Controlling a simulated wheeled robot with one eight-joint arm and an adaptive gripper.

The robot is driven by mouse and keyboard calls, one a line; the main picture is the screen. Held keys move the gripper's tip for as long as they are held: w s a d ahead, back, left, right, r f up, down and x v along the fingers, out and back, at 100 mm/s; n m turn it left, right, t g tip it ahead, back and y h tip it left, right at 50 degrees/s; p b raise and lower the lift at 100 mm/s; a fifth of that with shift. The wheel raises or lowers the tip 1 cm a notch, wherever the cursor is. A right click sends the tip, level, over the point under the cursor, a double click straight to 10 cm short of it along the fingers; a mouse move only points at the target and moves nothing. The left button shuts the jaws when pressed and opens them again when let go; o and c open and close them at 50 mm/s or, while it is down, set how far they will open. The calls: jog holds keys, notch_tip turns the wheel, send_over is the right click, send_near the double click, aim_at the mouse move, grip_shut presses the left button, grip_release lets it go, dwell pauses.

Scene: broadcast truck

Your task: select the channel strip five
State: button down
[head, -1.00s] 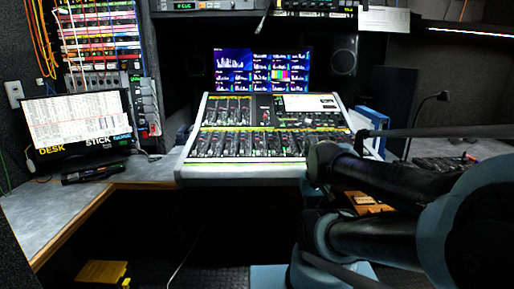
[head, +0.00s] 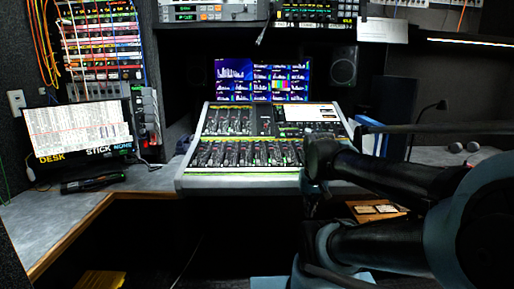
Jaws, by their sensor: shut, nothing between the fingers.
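The mixing console (head: 190,185) stands in the middle of the head view, tilted toward me, with rows of faders and channel strips. Its strips are too small to read, so I cannot tell strip five by label. A bright panel (head: 311,113) is lit at its upper right. My arm (head: 400,180) reaches in from the right, and a dark joint of it covers the console's lower right corner. My gripper cannot be made out in this view.
A monitor (head: 80,132) reading "DESK" and "STICK" stands on the left counter (head: 50,220). A meter screen (head: 262,80) is behind the console, with a speaker (head: 343,66) beside it. Patch cables hang upper left. A yellow box (head: 100,281) is low on the left.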

jog(key=w+a+r+m+t, duration=0.2)
jog(key=w+r, duration=0.6)
jog(key=w, duration=0.6)
notch_tip(320, 180, up, 12)
jog(key=m+t+y, duration=0.1)
jog(key=m+t, duration=0.4)
jog(key=t, duration=0.1)
send_over(257, 142)
jog(key=s+d, duration=0.1)
jog(key=shift+r, duration=0.1)
jog(key=shift+w+f, duration=0.2)
jog(key=shift+f, duration=1.25)
jog(key=shift+w+f, duration=0.15)
jog(key=shift+f, duration=1.35)
jog(key=shift+w+f, duration=0.2)
jog(key=shift+f, duration=1.25)
jog(key=shift+f, duration=0.1)
jog(key=shift+f, duration=0.2)
